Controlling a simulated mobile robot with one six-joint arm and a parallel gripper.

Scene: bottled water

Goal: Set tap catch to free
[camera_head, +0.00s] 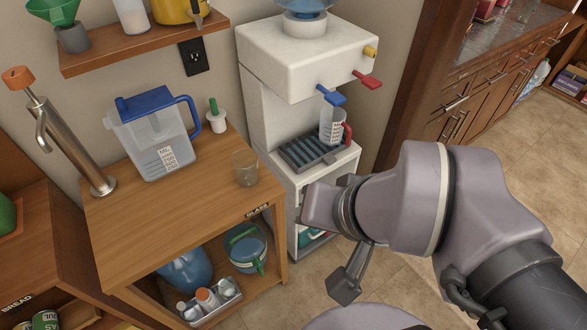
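A white water dispenser (284,55) stands at the back centre. On its front are a blue tap lever (336,97), a red tap lever (368,79) and a small yellow knob (370,51) above the red one. I cannot tell for sure which part is the tap catch or how it is set. A clear measuring jug with a red handle (332,126) stands on the drip tray (306,157) under the blue tap. My gripper (344,286) is in front of and below the dispenser, apart from the taps. Only a dark finger part shows clearly; its opening is hidden.
A wooden stand (130,222) at left holds a blue-lidded pitcher (158,140), a clear glass (245,168) and a metal pump tap (70,145). Bottles and a blue jug (246,245) sit below. Cabinets (470,100) stand at right. Tiled floor (400,115) shows between.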

